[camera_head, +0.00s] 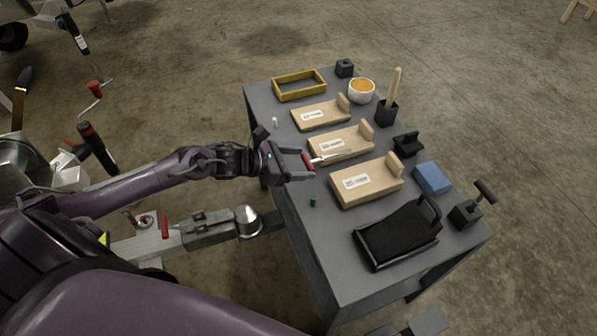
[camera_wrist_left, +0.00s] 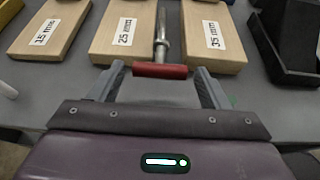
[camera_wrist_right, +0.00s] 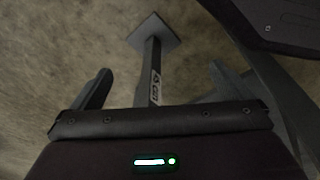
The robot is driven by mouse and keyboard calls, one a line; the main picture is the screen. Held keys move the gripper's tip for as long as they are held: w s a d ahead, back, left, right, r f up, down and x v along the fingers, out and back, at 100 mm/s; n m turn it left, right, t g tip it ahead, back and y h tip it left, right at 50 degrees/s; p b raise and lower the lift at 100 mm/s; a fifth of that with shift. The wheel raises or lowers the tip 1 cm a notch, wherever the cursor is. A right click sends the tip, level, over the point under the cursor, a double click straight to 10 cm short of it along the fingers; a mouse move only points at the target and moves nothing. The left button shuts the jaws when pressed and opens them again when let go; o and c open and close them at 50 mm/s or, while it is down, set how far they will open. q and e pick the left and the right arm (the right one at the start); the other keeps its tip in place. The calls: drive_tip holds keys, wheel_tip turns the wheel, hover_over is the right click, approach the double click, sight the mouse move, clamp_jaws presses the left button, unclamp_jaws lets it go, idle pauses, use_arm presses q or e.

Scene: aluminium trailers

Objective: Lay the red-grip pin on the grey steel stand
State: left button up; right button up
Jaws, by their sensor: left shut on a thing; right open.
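The red-grip pin (camera_head: 330,157) has a red cross grip and a bright metal shank. My left gripper (camera_head: 308,164) is shut on the red grip at the near edge of the grey steel stand (camera_head: 330,272). In the left wrist view the red grip (camera_wrist_left: 160,70) lies crosswise between the fingers (camera_wrist_left: 160,86). The shank points away from me, between the 25 mm and 35 mm blocks; I cannot tell its height above the stand. My right gripper (camera_wrist_right: 160,82) is open and empty over the floor, seen only in its own wrist view.
Wooden blocks with labels and end stops (camera_head: 366,183) stand in a row on the stand. A black tray (camera_head: 398,237), blue block (camera_head: 432,178), yellow frame (camera_head: 299,84) and white bowl (camera_head: 361,90) surround them. A small green piece (camera_head: 313,202) lies near the front edge.

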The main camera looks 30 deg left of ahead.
use_arm(q)
wheel_tip(320, 180, down, 4)
drive_tip(key=shift+r, duration=0.1)
use_arm(e)
drive_tip(key=shift+w+a+r, duration=0.1)
drive_tip(key=shift+a+r, duration=0.1)
drive_tip(key=shift+r, duration=0.35)
drive_tip(key=shift+f, duration=0.15)
use_arm(q)
drive_tip(key=shift+f+b, duration=0.2)
drive_tip(key=shift+b, duration=0.15)
drive_tip(key=o, duration=1.7)
use_arm(e)
drive_tip(key=shift+w+a+r, duration=0.15)
drive_tip(key=shift+w+r, duration=0.2)
drive_tip(key=shift+r, duration=0.1)
use_arm(q)
drive_tip(key=shift+r, duration=0.1)
